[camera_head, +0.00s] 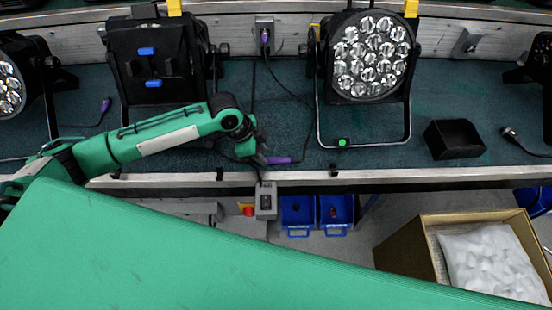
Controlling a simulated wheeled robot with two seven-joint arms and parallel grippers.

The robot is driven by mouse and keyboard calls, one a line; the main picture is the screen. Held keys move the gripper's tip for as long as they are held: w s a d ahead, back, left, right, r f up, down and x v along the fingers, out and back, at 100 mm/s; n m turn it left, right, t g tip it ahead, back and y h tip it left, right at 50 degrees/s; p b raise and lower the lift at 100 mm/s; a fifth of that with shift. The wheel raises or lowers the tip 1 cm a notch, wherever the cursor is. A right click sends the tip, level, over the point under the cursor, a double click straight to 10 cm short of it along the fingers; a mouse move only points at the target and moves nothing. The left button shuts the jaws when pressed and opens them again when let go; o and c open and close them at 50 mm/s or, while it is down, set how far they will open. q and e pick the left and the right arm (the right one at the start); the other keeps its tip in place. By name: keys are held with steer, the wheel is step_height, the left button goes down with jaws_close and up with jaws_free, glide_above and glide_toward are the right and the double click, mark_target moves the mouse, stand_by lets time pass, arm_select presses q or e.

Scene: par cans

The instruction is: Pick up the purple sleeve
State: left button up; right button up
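A purple sleeve (279,160) on a dark cable lies on the teal bench top, near its front edge. My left gripper (259,155) reaches in from the left and its tip is close beside the left end of this sleeve. The view is too small to tell whether it touches the sleeve or whether the fingers are open or shut. Another purple sleeve (105,105) lies on a cable at the left, and one more purple piece (265,36) is at the outlet on the back panel. My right gripper is not in view.
A par can (370,55) with a lit-looking lens face stands behind right of the gripper; a black one (155,60) stands behind left. Below the bench are blue bins (298,212) and a cardboard box (405,250).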

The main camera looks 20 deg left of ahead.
arm_select(q)
steer(key=x, duration=0.2)
steer(key=shift+d+f, duration=0.15)
steer(key=shift+f, duration=0.05)
jaws_close()
steer(key=shift+r, duration=0.1)
step_height(320, 180, up, 20)
stand_by(0.4)
